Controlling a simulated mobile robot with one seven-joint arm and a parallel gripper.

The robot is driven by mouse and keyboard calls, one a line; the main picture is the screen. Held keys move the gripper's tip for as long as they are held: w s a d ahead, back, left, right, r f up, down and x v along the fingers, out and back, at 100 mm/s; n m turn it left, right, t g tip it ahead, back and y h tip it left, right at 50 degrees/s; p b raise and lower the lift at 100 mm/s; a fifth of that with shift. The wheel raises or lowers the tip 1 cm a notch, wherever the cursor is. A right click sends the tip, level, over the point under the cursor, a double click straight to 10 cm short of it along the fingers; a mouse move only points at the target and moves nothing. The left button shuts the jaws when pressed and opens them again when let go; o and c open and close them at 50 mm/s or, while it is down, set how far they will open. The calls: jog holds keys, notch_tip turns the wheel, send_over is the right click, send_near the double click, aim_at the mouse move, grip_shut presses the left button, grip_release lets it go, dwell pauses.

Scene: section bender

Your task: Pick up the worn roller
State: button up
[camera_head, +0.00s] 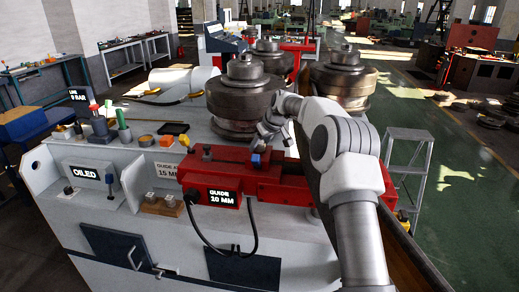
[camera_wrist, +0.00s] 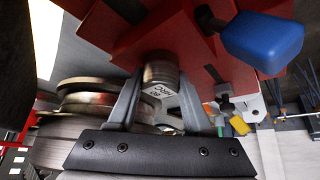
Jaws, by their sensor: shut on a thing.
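My gripper (camera_head: 272,128) is at the red guide block, just in front of the large stacked steel roll. In the wrist view my gripper (camera_wrist: 160,95) has its two grey fingers closed on a small dark metal roller (camera_wrist: 161,72). A pale label reading "HRC" and what looks like "60" (camera_wrist: 162,91) shows between the fingers, beside the roller. The roller's upper end is close to the red block's surface; I cannot tell whether it touches. In the head view the roller is too small and hidden by my gripper to make out. Wear on it cannot be judged.
The red guide block (camera_head: 284,181) carries a "GUIDE 20 MM" sign (camera_head: 223,197) and a blue knob (camera_head: 256,160), large in the wrist view (camera_wrist: 262,40). Stacked steel rolls (camera_head: 241,97) stand close behind. Left are an "OILED" tray (camera_head: 87,172) and a wooden block (camera_head: 161,206).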

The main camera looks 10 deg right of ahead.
grip_shut()
jog(key=shift+w+r, duration=0.1)
jog(key=shift+r, duration=0.1)
jog(key=shift+r, duration=0.2)
notch_tip(320, 180, up, 4)
jog(key=shift+f+b, duration=0.25)
jog(key=shift+b, duration=0.05)
jog(key=s+d+r+b, duration=0.2)
jog(key=s+d+r, duration=0.4)
jog(key=d, duration=0.4)
jog(key=shift+r, duration=0.4)
jog(key=shift+r, duration=0.1)
jog(key=shift+f, duration=0.2)
